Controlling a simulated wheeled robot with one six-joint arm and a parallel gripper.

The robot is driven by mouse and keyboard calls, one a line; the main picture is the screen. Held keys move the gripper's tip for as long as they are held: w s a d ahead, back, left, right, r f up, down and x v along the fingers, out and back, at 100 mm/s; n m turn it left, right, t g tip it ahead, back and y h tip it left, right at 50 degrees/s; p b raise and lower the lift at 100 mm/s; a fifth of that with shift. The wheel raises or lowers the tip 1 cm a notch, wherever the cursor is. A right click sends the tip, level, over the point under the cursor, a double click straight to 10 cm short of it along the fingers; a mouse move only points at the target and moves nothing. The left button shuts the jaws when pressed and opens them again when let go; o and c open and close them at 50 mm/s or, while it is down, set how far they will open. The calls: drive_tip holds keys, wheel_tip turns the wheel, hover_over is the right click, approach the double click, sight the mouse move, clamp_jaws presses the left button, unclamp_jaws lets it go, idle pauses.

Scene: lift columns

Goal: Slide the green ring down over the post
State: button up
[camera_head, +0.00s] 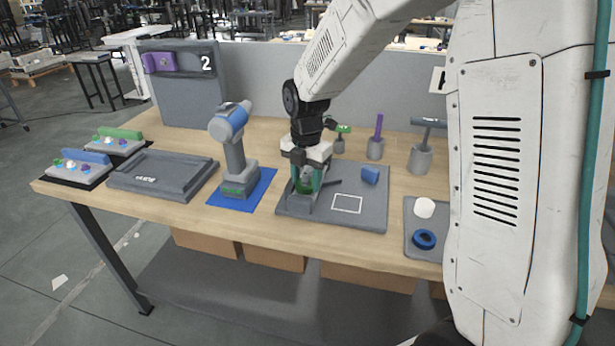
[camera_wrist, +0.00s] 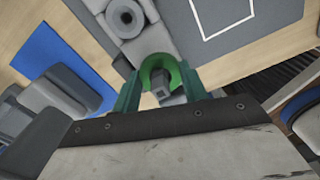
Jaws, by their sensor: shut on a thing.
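My gripper (camera_head: 305,184) is over the left part of the grey mat, close above a grey fixture (camera_head: 301,203). In the wrist view my gripper (camera_wrist: 158,80) has its two green fingers on either side of the green ring (camera_wrist: 160,62), shut on it. The ring shows as a thick band with its opening facing the camera. A grey, square-looking piece (camera_wrist: 161,83), which may be the post, shows through the opening. I cannot tell whether the ring is around it or only above it. In the head view the ring (camera_head: 306,186) is partly hidden by the fingers.
A blue-and-grey drill-like tool (camera_head: 235,150) stands left on a blue mat. A tray (camera_head: 425,208) with a blue ring (camera_head: 424,239) is right. Upright holders stand behind.

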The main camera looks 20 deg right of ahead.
drive_tip(key=shift+f, duration=0.2)
idle(0.3)
drive_tip(key=o, duration=1.5)
drive_tip(key=shift+o, duration=0.2)
drive_tip(key=shift+r, duration=0.25)
drive_tip(key=shift+r, duration=0.75)
drive_tip(key=shift+r, duration=2.5)
